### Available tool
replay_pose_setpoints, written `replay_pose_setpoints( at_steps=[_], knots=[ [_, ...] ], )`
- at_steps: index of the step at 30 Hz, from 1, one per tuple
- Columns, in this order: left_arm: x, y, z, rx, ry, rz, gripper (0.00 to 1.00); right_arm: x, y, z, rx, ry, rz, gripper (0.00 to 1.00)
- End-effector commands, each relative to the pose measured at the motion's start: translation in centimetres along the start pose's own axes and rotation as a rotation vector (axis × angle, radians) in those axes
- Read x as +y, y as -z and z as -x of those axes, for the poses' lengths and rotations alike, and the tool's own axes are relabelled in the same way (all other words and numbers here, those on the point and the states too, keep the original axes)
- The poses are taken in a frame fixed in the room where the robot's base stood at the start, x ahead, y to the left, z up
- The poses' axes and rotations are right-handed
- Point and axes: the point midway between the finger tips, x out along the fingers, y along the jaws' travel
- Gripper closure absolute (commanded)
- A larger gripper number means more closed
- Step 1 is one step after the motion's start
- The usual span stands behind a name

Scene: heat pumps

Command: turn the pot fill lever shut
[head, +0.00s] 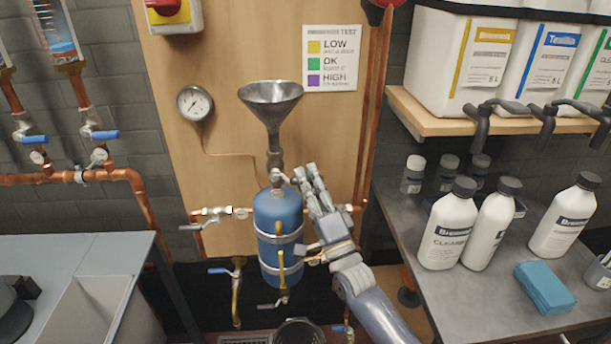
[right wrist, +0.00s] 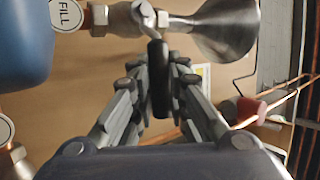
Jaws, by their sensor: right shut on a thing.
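The blue pot (head: 278,232) is strapped upright to the wooden board, with a steel funnel (head: 271,100) above it. The fill valve (head: 277,178) sits between funnel and pot. In the right wrist view, the FILL tag (right wrist: 67,13) hangs beside the pot (right wrist: 22,45), and the dark-sleeved fill lever (right wrist: 159,85) runs from the valve down between my fingers. My right gripper (head: 306,176) is at the valve's right side and is shut on the lever; it also shows in the right wrist view (right wrist: 160,85). The fingers hide most of the lever in the head view. My left gripper is out of view.
Copper pipes with valves (head: 217,212) flank the pot, and a gauge (head: 195,103) is at upper left. White bottles (head: 448,225) stand on the right bench (head: 450,305). A grey sink unit (head: 120,262) is at lower left.

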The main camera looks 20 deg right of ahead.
Motion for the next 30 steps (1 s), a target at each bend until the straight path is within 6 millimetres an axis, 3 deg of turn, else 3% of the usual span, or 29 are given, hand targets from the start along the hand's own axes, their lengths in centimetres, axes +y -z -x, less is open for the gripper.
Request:
replay_pose_setpoints(
  at_steps=[12, 13, 15, 25, 30],
  knots=[
    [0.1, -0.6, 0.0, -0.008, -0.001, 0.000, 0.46, 0.1, 0.0, 0.2, 0.005, -0.002, -0.011, 1.00],
    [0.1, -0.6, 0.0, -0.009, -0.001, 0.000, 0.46, 0.1, 0.0, 0.2, 0.005, -0.002, -0.011, 0.81],
    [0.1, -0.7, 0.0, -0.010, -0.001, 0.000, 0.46, 0.1, 0.0, 0.2, 0.005, -0.002, -0.010, 0.65],
    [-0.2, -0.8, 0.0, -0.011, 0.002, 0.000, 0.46, 0.0, 0.0, 0.2, 0.004, 0.000, -0.007, 0.65],
    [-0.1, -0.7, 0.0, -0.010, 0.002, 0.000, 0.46, 0.1, -0.1, 1.7, 0.003, -0.003, -0.007, 0.65]
  ],
)
